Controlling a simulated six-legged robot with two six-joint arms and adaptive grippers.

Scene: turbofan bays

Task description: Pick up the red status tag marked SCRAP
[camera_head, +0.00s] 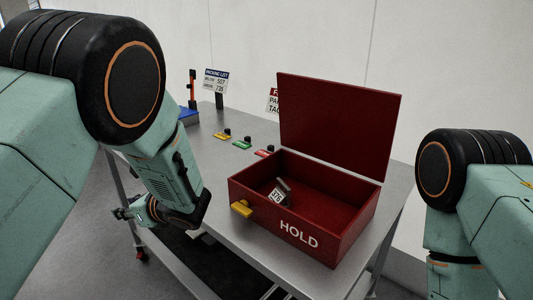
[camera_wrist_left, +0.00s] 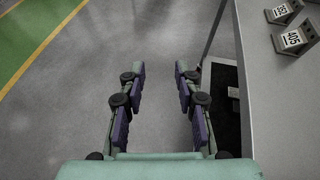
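The red status tag (camera_head: 265,153) lies on the table just behind the left part of the red HOLD box, beside a green tag (camera_head: 242,144) and a yellow tag (camera_head: 222,135). Each tag has a small dark knob. The lettering on the tags is too small to read. My left gripper (camera_head: 124,213) is low at the table's left side, away from the tags, and partly hidden by its wrist. In the left wrist view my left gripper (camera_wrist_left: 160,70) is open and empty above the floor. My right arm shows at the right edge, but its gripper is out of view.
The open red HOLD box (camera_head: 335,249) has its lid raised and holds a part with a white label (camera_head: 276,196). A packing list sign (camera_head: 215,80) and a blue bin (camera_head: 188,117) stand at the back. Numbered parts (camera_wrist_left: 292,39) sit near the table edge.

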